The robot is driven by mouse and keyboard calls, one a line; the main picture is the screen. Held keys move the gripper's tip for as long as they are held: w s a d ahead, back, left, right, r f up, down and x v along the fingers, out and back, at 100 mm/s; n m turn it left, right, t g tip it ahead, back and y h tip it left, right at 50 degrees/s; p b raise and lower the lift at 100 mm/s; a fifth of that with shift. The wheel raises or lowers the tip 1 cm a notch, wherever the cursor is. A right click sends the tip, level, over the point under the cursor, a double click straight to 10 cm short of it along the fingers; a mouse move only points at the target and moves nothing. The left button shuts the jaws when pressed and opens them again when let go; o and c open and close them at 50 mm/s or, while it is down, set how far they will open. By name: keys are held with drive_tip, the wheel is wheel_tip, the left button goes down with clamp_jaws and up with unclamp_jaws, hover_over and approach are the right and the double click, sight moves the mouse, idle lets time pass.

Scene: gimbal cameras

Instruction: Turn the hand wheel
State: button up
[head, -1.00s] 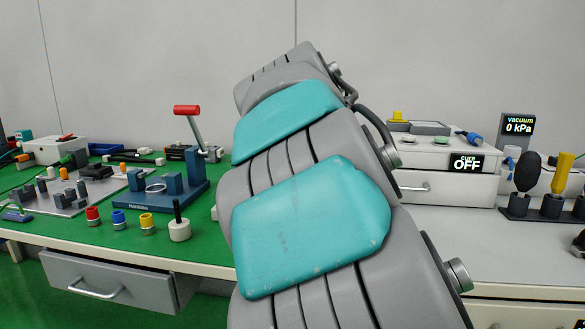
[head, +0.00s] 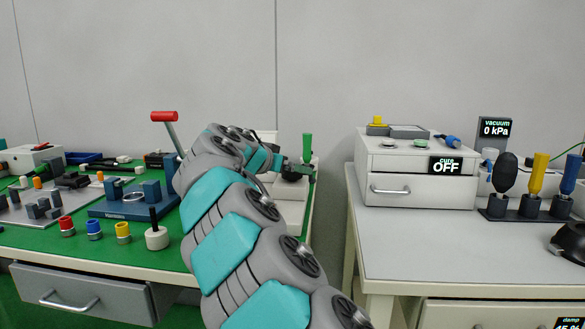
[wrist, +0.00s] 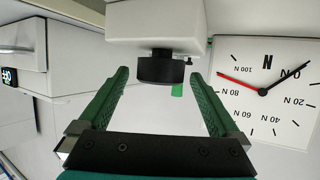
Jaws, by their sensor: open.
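A short black cylindrical wheel (wrist: 160,68) with a small peg at its side sticks out of a white housing (wrist: 156,20) in the wrist view. I take it to be the hand wheel. My gripper (wrist: 163,78) is open, its two green fingers on either side of the wheel with gaps, not visibly touching it. A round-scale force dial (wrist: 266,88) stands on the right, its black hand near 0 and its red hand between 80 and 100 N. In the head view my gripper (head: 298,170) is small at the green table's right end, and the wheel cannot be made out.
A blue fixture (head: 128,205) with a red-handled lever (head: 164,117) stands left of my arm. Several coloured knobs and a white weight (head: 157,237) are in front. A gap separates the green table from the grey bench (head: 430,245) with the cure box (head: 415,185).

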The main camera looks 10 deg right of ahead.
drive_tip(key=shift+x, duration=0.85)
drive_tip(key=shift+f, duration=0.1)
drive_tip(key=c, duration=1.4)
drive_tip(key=shift+s+f, duration=0.1)
